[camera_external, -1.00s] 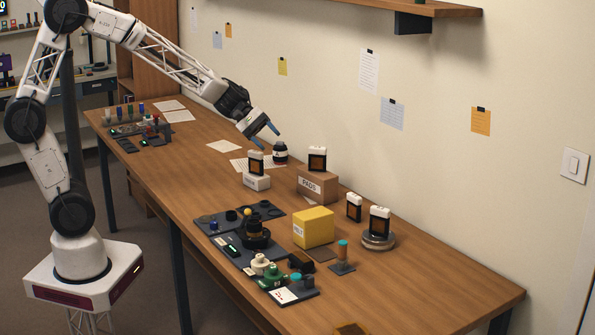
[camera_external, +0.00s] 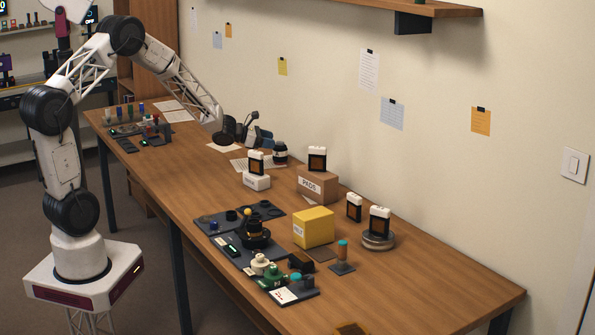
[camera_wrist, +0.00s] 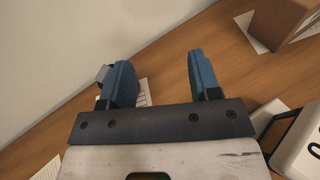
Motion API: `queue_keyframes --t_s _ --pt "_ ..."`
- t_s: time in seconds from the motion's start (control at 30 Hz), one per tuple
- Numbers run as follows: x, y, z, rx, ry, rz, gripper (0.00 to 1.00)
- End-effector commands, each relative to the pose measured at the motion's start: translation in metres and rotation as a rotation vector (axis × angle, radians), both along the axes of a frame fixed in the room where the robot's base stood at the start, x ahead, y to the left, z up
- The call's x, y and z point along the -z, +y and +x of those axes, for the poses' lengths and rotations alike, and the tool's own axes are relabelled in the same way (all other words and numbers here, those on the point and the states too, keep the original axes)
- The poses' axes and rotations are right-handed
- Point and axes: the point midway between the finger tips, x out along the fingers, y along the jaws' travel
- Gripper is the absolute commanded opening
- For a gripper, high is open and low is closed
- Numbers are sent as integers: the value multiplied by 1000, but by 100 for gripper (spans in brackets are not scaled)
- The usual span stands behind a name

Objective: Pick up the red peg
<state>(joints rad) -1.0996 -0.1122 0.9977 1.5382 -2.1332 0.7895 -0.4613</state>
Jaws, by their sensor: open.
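A small red spot (camera_external: 156,117), which looks like the top of the red peg, shows among small parts at the far left end of the table. It is too small to make out clearly, and I cannot see it in the wrist view. My gripper (camera_external: 262,138) is well to its right, near the wall and just behind a dark round lens part (camera_external: 280,154). In the wrist view my gripper (camera_wrist: 158,68) has its two blue fingers wide apart with nothing between them. The left finger partly hides a grey and reddish object (camera_wrist: 102,76).
A yellow box (camera_external: 314,228) and a dark tray (camera_external: 207,221) lie nearer the camera. Papers lie on the left table. The wall is close behind my gripper.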

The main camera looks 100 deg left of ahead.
Motion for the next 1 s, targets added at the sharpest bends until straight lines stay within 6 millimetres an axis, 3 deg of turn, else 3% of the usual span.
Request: queue_keyframes --t_s 0.03,0.13,0.3,0.4,0.57,1.0 --pt "13 15 -17 -51 -9 -27 57" --pt "36 35 -48 -138 -22 -81 57" --pt "69 45 -94 -232 -3 -147 57" --pt "80 45 -108 -259 10 -170 57" --pt "87 45 -117 -274 17 -184 57" --pt "89 48 -111 -272 17 -183 57"
